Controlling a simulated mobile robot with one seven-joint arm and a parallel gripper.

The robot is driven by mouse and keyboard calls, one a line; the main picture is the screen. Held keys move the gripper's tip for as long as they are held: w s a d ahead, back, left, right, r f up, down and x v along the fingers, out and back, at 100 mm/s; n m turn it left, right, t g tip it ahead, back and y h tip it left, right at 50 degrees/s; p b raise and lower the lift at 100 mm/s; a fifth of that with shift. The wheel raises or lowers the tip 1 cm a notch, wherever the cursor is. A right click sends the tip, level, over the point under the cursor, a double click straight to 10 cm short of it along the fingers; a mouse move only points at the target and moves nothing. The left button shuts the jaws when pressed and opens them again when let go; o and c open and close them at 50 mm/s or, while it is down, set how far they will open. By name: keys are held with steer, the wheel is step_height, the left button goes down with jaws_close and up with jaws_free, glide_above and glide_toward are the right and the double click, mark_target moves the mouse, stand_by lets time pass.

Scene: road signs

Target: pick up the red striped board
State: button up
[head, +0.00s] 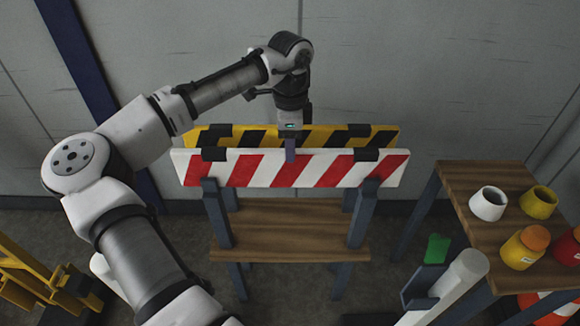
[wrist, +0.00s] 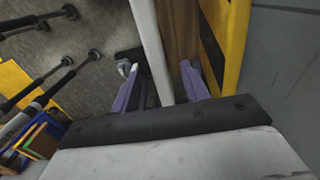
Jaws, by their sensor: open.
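The red and white striped board (head: 262,172) is held upright at the front of a rack, in dark brackets. A yellow and black striped board (head: 355,136) stands right behind it. My gripper (head: 290,152) is over the middle of the red striped board's top edge, pointing down, with one finger showing in front of its face. In the wrist view my gripper (wrist: 162,82) is open, and the red striped board's pale top edge (wrist: 150,45) runs between the two fingers. The yellow board (wrist: 224,45) is outside the fingers on the right. Contact with the red board cannot be told.
The rack has a wooden shelf (head: 290,228) below the boards. A wooden table (head: 475,205) on the right carries white, yellow and red jars. A white tube (head: 452,285) and a green item (head: 436,249) stand before it. A grey wall is behind.

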mark_target(290, 168)
steer(key=shift+f, duration=1.4)
jaws_close()
steer(key=shift+r, duration=0.1)
